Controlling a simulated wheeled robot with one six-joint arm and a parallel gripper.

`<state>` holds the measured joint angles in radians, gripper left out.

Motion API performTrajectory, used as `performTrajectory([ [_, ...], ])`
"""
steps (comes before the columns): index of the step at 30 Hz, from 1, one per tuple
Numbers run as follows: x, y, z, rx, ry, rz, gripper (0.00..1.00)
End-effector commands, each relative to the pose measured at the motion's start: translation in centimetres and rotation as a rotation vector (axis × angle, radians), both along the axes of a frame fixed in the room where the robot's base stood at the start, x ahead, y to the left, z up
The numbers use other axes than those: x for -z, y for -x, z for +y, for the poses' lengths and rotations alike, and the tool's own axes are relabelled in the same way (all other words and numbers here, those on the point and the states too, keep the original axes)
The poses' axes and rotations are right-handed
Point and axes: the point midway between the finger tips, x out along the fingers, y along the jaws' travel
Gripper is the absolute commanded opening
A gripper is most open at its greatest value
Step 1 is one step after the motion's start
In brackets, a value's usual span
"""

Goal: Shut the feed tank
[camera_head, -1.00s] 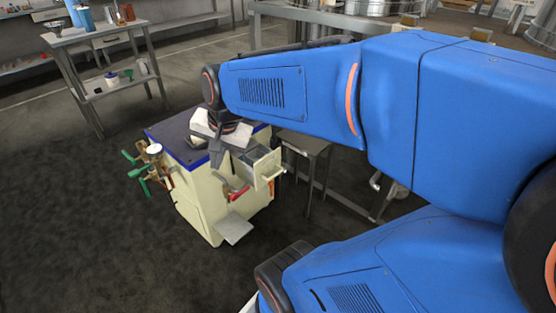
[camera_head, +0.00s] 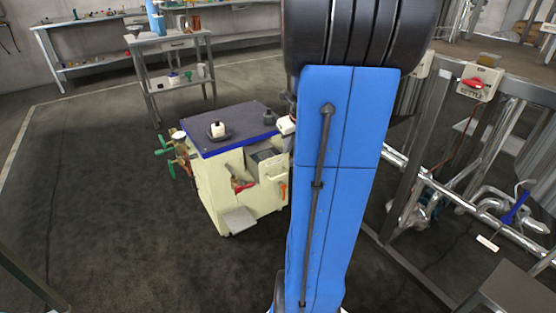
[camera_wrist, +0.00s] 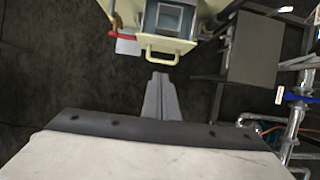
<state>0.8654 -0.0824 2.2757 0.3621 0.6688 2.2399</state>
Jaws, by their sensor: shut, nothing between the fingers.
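No thing that I can be sure is the feed tank shows. A pipe valve with a blue lever (camera_head: 516,207) sits on the silver pipework at the right, with a small white tag (camera_head: 487,243) nearby; the blue lever also shows at the right edge of the wrist view (camera_wrist: 300,98). A box with a red handle (camera_head: 474,83) is on the frame post above; its label is too small to read surely. My gripper (camera_wrist: 159,78) is shut and empty in the wrist view, pointing toward the cabinet drawer's handle, apparently apart from it. In the head view my arm hides it.
A cream cabinet (camera_head: 215,195) with a dark, blue-edged top stands left of my arm. Its drawer (camera_head: 277,172) is open; the drawer's handle (camera_wrist: 160,54) is ahead in the wrist view. A grey stool top (camera_head: 510,290) is at lower right. The floor at left is clear.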

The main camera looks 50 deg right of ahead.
Motion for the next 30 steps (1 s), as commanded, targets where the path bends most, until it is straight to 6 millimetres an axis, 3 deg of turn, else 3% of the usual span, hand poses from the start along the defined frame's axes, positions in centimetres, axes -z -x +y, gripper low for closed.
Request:
performTrajectory([
  [8,2.2,-0.7,-0.4,0.02,-0.008,0.0,0.0],
  [23,9.5,-3.6,-1.1,0.018,-0.007,0.0,0.0],
  [30,9.4,-6.5,-1.8,0.016,-0.005,-0.001,0.0],
])
